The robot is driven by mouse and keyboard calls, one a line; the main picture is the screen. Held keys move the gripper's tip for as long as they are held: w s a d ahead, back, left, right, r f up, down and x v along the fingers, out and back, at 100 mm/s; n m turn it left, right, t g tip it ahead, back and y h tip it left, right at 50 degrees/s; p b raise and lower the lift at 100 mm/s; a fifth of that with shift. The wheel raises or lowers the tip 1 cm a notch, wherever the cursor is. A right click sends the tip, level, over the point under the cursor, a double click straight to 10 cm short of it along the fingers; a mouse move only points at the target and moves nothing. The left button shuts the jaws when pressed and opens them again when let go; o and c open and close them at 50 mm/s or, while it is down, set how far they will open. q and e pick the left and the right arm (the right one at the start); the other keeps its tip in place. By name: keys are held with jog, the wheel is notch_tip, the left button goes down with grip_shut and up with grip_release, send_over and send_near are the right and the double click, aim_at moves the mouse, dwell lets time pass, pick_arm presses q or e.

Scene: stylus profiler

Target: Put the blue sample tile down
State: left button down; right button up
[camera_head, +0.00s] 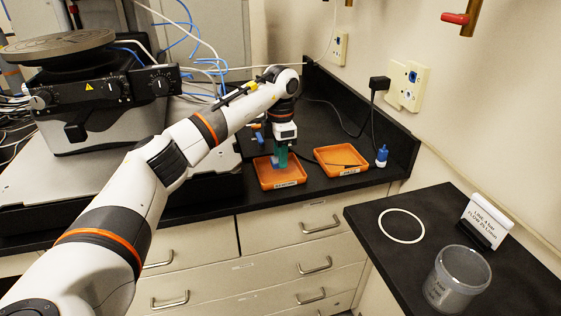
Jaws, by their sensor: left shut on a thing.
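My left gripper (280,158) points down over the left orange tray (284,184), at the back of the black bench. It is shut on the blue sample tile (274,162), which shows as a small blue patch at the green fingertips. The fingers cover part of the tile. I cannot tell whether the tile touches the tray floor. The left tray has a white label on its front that is too small to read. My right gripper does not show.
A second orange tray (341,158) with a dark thin item stands to the right, beside a small blue-and-white bottle (381,155). The profiler (100,100) fills the left. A nearer black counter holds a white ring (401,226), a clear jar (457,279) and a sign (487,220).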

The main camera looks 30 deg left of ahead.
pick_arm(q)
notch_tip(320, 180, down, 2)
jog(key=shift+f, duration=0.4)
jog(key=c, duration=1)
grip_release()
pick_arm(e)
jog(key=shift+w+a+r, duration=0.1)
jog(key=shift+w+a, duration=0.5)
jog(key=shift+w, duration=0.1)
